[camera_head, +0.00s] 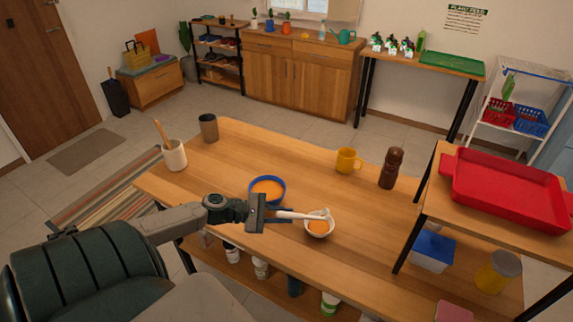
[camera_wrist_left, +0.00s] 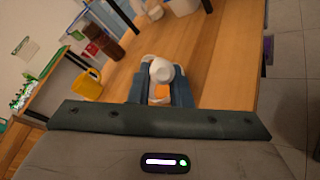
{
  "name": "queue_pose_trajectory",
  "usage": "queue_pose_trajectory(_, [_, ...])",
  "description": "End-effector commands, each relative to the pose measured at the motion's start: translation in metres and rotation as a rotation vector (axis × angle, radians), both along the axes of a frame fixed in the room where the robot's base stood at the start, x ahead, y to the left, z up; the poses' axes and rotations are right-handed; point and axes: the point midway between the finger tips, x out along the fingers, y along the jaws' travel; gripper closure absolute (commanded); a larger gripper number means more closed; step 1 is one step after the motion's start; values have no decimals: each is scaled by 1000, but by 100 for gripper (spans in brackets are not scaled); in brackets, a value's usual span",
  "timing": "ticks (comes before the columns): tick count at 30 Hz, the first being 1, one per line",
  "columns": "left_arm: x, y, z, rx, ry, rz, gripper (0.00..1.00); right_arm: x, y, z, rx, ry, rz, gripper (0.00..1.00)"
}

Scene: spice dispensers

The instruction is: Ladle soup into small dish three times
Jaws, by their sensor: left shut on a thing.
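A blue bowl (camera_head: 281,198) holding orange soup (camera_head: 267,187) stands on the wooden table. To its right and slightly nearer is a small white dish (camera_head: 318,235) with some orange soup in it. My left gripper (camera_head: 284,214) is shut on a white ladle (camera_head: 304,216), between the blue bowl and the small dish. The ladle's head is over the far part of the dish; I cannot tell whether they touch or whether the ladle holds soup. In the left wrist view the white ladle (camera_wrist_left: 161,70) shows beyond the gripper. My right gripper is not in view.
A yellow mug (camera_head: 347,160) and a brown pepper mill (camera_head: 391,168) stand at the back right of the table. A utensil pot (camera_head: 174,155) and a brown cup (camera_head: 208,127) stand at the left. A raised shelf with a red tray (camera_head: 510,185) is at the right. The middle back is clear.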

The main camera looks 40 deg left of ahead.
Motion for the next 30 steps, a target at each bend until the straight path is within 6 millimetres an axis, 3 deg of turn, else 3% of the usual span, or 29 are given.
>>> queue_pose_trajectory(10, [-10,11,-28,-154,-127,3,100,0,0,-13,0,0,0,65])
queue_pose_trajectory(15, [-12,14,-42,-222,-190,0,100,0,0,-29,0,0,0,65])
queue_pose_trajectory(30, [-16,18,-54,-316,-274,-1,100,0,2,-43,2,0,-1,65])
